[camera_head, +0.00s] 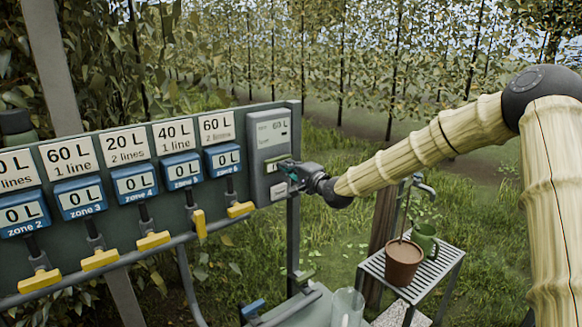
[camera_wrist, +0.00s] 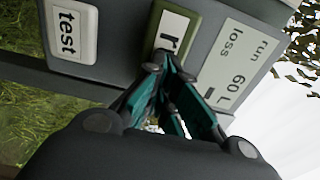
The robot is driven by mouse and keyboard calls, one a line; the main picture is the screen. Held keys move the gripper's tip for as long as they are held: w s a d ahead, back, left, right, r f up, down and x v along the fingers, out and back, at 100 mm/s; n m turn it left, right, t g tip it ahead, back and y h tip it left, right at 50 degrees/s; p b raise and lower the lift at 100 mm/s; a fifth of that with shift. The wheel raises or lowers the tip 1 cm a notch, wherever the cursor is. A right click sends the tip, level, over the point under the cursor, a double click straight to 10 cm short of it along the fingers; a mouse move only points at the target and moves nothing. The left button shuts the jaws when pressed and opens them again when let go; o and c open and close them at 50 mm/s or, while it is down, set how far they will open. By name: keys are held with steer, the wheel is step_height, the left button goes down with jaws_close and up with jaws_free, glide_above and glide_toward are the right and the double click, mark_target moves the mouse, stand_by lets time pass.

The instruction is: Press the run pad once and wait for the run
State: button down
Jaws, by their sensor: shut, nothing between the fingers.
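The run pad (camera_wrist: 176,27) is a pale label in an olive-green frame on the grey control box (camera_head: 262,128); only its first letter shows in the wrist view, as my fingers cover the rest. In the head view the run pad (camera_head: 271,164) shows beside my fingertips. My gripper (camera_wrist: 162,66) is shut and empty, its tips at the pad's near part. It also shows at the box in the head view (camera_head: 287,170). I cannot tell whether the tips touch the pad. The display (camera_wrist: 236,70) reads "run", "60 L" and "loss", with no loss figure readable.
A white test pad (camera_wrist: 72,30) sits beside the run pad. Left on the board, blue zone meters (camera_head: 134,183) read 0 L above yellow valve handles (camera_head: 153,241); one handle (camera_head: 199,224) stands upright, the others lie across.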

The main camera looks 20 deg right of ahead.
stand_by(0.3)
steer(key=shift+w+a+r+b, duration=0.15)
steer(key=shift+w+a+b, duration=0.05)
steer(key=shift+w+b, duration=0.3)
steer(key=shift+w+a+r+b, duration=0.1)
steer(key=shift+w+a+b, duration=0.05)
steer(key=shift+w+b, duration=0.35)
steer(key=shift+s, duration=0.2)
steer(key=b+v, duration=0.4)
steer(key=v, duration=1)
steer(key=shift+f+b, duration=0.2)
steer(key=shift+b, duration=0.1)
steer(key=shift+d, duration=0.1)
